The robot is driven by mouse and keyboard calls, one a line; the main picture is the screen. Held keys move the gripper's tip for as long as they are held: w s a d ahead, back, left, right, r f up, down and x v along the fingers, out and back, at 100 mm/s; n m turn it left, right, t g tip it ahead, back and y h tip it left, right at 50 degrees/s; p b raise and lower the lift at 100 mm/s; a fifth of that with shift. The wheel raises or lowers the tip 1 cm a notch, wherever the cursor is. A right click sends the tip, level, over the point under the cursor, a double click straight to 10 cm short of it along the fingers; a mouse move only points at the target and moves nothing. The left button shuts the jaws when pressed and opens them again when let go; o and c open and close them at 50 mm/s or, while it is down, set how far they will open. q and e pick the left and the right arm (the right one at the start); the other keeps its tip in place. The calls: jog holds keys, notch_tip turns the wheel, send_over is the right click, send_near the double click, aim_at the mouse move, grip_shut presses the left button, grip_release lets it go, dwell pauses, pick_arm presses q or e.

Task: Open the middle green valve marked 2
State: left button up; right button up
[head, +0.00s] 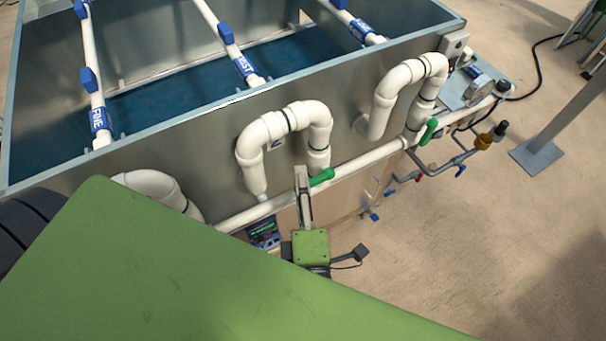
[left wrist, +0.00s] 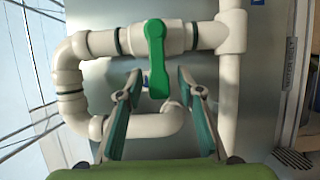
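The middle green valve handle (head: 321,177) sits on the white pipe below the middle looped pipe (head: 284,121). A label behind that loop is mostly covered, so I cannot clearly read its number. In the left wrist view the green handle (left wrist: 156,58) hangs down from the pipe, in line with the gap between my fingers. My left gripper (head: 302,172) is just left of the handle in the head view. In the left wrist view my left gripper (left wrist: 158,78) is open, with a finger on each side of the handle's lower end; contact is not visible. My right gripper is out of view.
Another green valve handle (head: 428,131) is on the right looped pipe (head: 410,85). The metal tank (head: 200,117) stands behind the pipes.

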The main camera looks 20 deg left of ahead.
pick_arm(q)
jog(key=shift+s, duration=0.15)
jog(key=c, duration=1)
grip_shut()
jog(key=shift+f+b, duration=0.1)
jog(key=shift+b, duration=0.3)
jog(key=f+n+b, duration=0.1)
jog(key=n+b, duration=0.1)
jog(key=b, duration=0.2)
jog(key=f+n+t+y+b, duration=0.1)
jog(key=n+b, duration=0.2)
jog(key=b, duration=0.2)
jog(key=w+f+n+y+b, duration=0.1)
jog(key=n+b, duration=0.1)
jog(key=b, duration=0.3)
jog(key=shift+d+f+t, duration=0.1)
jog(key=shift+d+t, duration=0.2)
jog(key=shift+d, duration=0.1)
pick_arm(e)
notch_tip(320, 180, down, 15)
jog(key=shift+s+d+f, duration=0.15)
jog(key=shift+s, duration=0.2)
pick_arm(q)
jog(key=shift+y, duration=0.3)
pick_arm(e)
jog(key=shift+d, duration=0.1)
